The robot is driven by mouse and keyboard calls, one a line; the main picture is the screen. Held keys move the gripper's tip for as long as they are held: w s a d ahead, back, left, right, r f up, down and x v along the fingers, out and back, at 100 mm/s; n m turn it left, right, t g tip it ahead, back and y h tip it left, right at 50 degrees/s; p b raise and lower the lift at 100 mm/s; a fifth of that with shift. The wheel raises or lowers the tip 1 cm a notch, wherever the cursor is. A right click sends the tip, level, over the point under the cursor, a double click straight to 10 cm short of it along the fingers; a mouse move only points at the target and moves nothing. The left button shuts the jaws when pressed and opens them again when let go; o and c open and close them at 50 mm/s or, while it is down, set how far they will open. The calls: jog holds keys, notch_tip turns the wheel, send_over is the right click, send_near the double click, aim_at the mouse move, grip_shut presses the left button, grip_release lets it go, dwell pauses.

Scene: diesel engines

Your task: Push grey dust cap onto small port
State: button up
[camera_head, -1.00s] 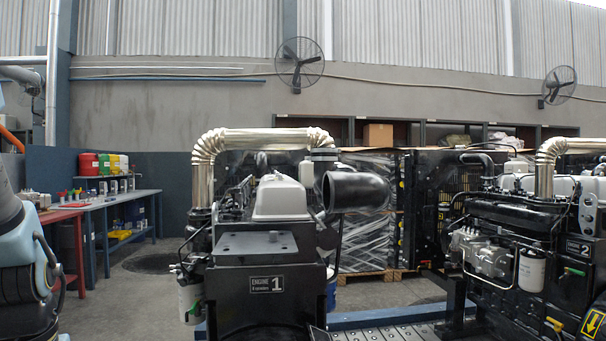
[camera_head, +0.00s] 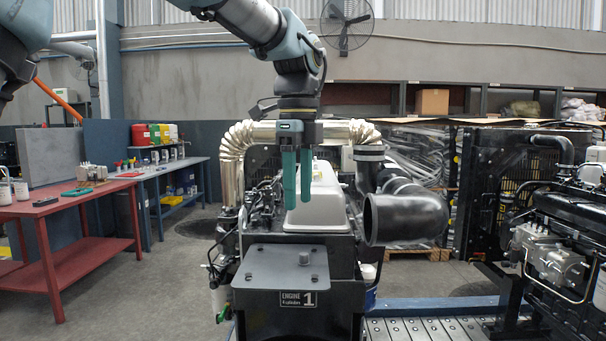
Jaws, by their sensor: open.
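A small grey cap-like piece (camera_head: 304,258), which looks like the dust cap, stands on the flat grey plate (camera_head: 275,270) at the front of engine 1 (camera_head: 300,299). My gripper (camera_head: 298,200) hangs from above with its two green fingers pointing down. It is open, with a narrow gap and nothing seen between the fingers. In the picture the fingertips lie above the cap and in front of the pale engine cover (camera_head: 319,205). They are apart from the cap. I cannot make out which fitting is the small port.
A large black elbow pipe (camera_head: 405,218) juts out right of the plate. A silver pipe (camera_head: 232,165) arches behind my gripper. A red table (camera_head: 70,210) and a blue bench (camera_head: 170,170) stand at left. Another engine (camera_head: 560,235) stands at right.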

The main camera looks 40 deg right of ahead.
jog(key=b, duration=0.6)
send_over(304, 254)
jog(key=shift+m, duration=0.3)
notch_tip(304, 254, down, 6)
jog(key=shift+w+f+b, duration=0.1)
jog(key=shift+f+b, duration=1.15)
jog(key=shift+f, duration=0.95)
jog(key=shift+r+p, duration=0.1)
jog(key=shift+p, duration=0.25)
grip_shut()
